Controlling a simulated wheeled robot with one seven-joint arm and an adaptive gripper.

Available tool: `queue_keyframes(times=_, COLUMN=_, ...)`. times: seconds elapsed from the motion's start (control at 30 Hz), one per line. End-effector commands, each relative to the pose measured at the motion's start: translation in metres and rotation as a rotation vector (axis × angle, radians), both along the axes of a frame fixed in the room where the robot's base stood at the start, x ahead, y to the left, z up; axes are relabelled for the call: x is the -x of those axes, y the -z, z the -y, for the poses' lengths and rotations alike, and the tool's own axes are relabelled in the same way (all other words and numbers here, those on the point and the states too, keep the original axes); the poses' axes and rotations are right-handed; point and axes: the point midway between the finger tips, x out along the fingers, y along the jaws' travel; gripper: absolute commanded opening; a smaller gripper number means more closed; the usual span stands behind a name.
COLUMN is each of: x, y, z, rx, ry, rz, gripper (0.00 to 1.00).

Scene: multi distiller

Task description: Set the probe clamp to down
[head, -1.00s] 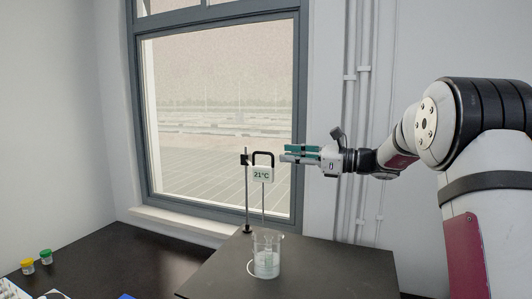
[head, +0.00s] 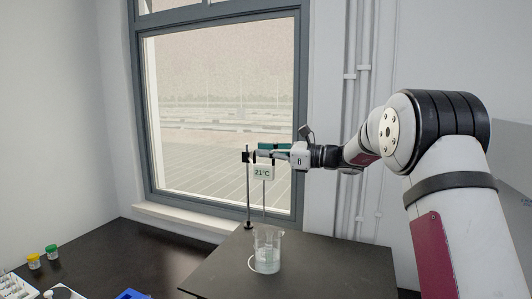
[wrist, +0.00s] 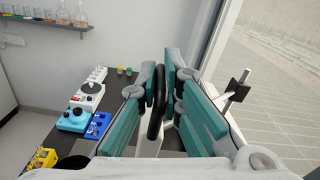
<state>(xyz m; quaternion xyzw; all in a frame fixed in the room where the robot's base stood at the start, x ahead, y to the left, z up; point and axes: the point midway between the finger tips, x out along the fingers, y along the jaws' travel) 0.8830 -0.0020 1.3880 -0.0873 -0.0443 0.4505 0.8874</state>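The probe clamp has a white display (head: 263,172) reading 21°C and a black looped handle (wrist: 156,105) on top. It is held high on a thin upright stand (head: 248,200). A thin probe (head: 264,200) hangs from the display toward a glass beaker (head: 267,255) holding clear liquid; I cannot tell where its tip ends. My gripper (head: 262,151) is level with the handle, its teal fingers reaching in from the right.
The beaker stands on a dark raised surface (head: 330,275) below the clamp. A window (head: 220,110) is behind. In the wrist view, a blue-and-white device (wrist: 80,108), a blue rack (wrist: 98,125) and yellow-and-green-lidded jars (wrist: 124,71) lie on the left bench.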

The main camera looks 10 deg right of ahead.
Motion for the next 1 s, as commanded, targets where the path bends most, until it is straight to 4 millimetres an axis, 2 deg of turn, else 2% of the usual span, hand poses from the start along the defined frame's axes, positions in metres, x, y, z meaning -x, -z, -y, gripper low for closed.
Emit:
queue_keyframes(times=0.23, x=-0.001, y=0.0, z=0.001, rx=0.0, ry=0.004, rz=0.001, gripper=0.0)
queue_keyframes(times=0.33, x=-0.001, y=0.01, z=0.002, rx=-0.002, ry=0.004, rz=-0.003, gripper=0.0)
queue_keyframes(times=0.47, x=-0.002, y=0.043, z=0.002, rx=-0.003, ry=0.005, rz=-0.006, gripper=0.0)
queue_keyframes(times=0.6, x=-0.003, y=0.086, z=0.003, rx=-0.003, ry=0.006, rz=-0.008, gripper=0.0)
queue_keyframes(times=0.7, x=-0.003, y=0.11, z=0.002, rx=-0.002, ry=0.005, rz=-0.006, gripper=0.0)
queue_keyframes(times=0.83, x=-0.002, y=0.13, z=0.003, rx=0.0, ry=0.007, rz=-0.003, gripper=0.0)
queue_keyframes(times=1.0, x=-0.001, y=0.136, z=0.002, rx=0.002, ry=0.008, rz=-0.002, gripper=0.0)
